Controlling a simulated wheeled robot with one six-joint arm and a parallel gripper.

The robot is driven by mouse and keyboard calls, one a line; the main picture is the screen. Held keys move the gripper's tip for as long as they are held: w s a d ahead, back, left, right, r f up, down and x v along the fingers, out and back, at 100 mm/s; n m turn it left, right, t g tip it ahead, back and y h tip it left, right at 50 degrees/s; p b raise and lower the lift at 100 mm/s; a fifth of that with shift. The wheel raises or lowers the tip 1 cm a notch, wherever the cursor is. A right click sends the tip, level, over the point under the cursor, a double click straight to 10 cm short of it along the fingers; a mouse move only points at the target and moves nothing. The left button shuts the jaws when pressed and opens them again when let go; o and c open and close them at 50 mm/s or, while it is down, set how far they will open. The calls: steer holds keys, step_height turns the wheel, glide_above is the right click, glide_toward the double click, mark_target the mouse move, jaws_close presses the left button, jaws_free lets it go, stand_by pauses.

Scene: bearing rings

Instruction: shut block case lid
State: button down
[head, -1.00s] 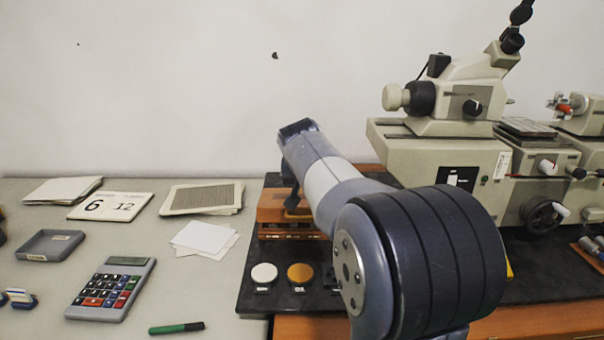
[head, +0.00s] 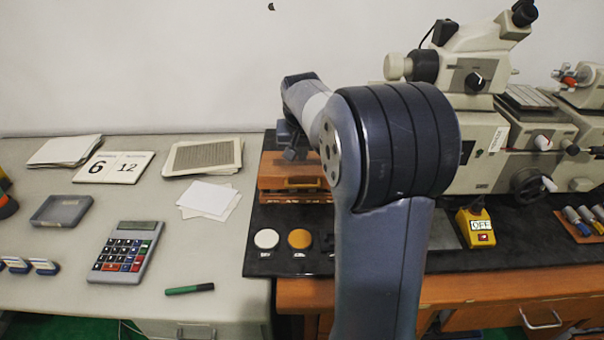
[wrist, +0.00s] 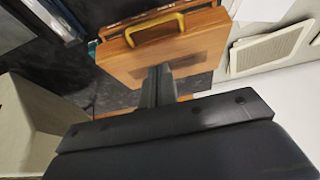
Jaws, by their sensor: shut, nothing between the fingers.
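The block case (head: 290,196) is a low wooden box on the black mat, partly hidden behind my arm in the head view. Its lid (head: 281,166) is a brown wooden panel with a yellow handle (head: 303,183) at its near edge. The lid lies down over the box, about flat; I cannot tell if it is fully flush. The wrist view shows the lid (wrist: 190,50) with a dark plate on it and the handle (wrist: 155,28) at the top. My gripper (wrist: 160,72) is shut and empty, its tips over the lid's far part. Contact is unclear.
A beige microscope machine (head: 480,155) stands right of the case. White and amber discs (head: 267,239) lie in front on the mat (head: 262,262). A yellow OFF switch box (head: 476,228) is at right. Papers (head: 208,199), a calculator (head: 126,252) and a green marker (head: 190,289) lie left.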

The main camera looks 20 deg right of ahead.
mark_target(302, 185)
step_height(302, 185, down, 8)
steer(key=shift+r, duration=0.2)
stand_by(0.3)
steer(key=shift+t, duration=0.6)
steer(key=shift+s+a+f+b, duration=0.1)
steer(key=shift+s+f+b, duration=0.2)
steer(key=shift+f+b, duration=0.65)
steer(key=shift+s+a+f+b, duration=0.15)
steer(key=shift+s+f+b, duration=0.3)
steer(key=shift+b, duration=0.75)
steer(key=shift+s+a+f+b, duration=0.1)
steer(key=shift+s+f+b, duration=0.05)
steer(key=shift+f+b, duration=0.85)
steer(key=shift+r, duration=0.1)
